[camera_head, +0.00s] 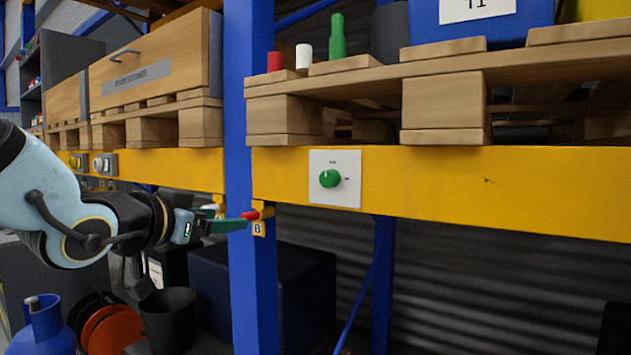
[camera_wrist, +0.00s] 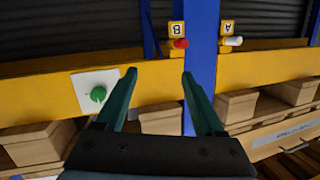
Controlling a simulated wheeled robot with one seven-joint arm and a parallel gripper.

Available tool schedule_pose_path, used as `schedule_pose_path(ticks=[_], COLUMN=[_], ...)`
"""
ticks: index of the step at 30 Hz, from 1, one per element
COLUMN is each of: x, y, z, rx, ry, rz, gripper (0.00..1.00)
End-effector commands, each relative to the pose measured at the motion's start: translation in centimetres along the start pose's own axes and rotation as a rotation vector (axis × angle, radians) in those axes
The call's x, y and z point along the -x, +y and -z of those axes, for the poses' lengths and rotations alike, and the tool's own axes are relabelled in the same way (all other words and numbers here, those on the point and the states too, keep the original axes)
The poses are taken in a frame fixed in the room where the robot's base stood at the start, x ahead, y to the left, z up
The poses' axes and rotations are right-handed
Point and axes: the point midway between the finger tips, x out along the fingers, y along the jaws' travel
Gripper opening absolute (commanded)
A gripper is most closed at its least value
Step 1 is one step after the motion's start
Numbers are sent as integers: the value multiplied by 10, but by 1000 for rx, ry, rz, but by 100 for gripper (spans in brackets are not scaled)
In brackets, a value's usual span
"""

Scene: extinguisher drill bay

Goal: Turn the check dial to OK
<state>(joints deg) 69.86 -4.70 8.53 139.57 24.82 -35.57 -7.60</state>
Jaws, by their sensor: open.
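The check dial is a green round knob (camera_head: 330,178) on a white square plate (camera_head: 348,194), fixed to the yellow beam. A small white mark shows on the knob's top edge; the plate's lettering is too small to read. The knob also shows in the wrist view (camera_wrist: 98,94), left of the fingers. My gripper (camera_head: 232,222) is left of the dial and a little lower, in front of the blue post. Its two green fingers (camera_wrist: 160,82) are apart with nothing between them. It does not touch the dial.
A white-tipped peg (camera_wrist: 232,41) is by label A. A wooden pallet (camera_head: 445,105) sits above the yellow beam (camera_head: 450,185). The space before the plate looks clear.

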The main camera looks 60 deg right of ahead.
Motion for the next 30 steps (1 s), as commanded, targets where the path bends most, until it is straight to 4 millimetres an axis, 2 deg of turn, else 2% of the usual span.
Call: schedule_pose_path(ticks=[1,3,7,11,14,24,30], x=[-2,-1,3,2,-7,-62,-86], y=[28,57,90,100,101,115,121], z=[21,44,68,76,79,92,98], rx=[-20,-39,-56,-60,-60,-61,-60], ry=[65,138,221,245,245,242,243], rz=[-67,-136,-215,-240,-239,-239,-237], gripper=[70,70,70,70,70,70,70])
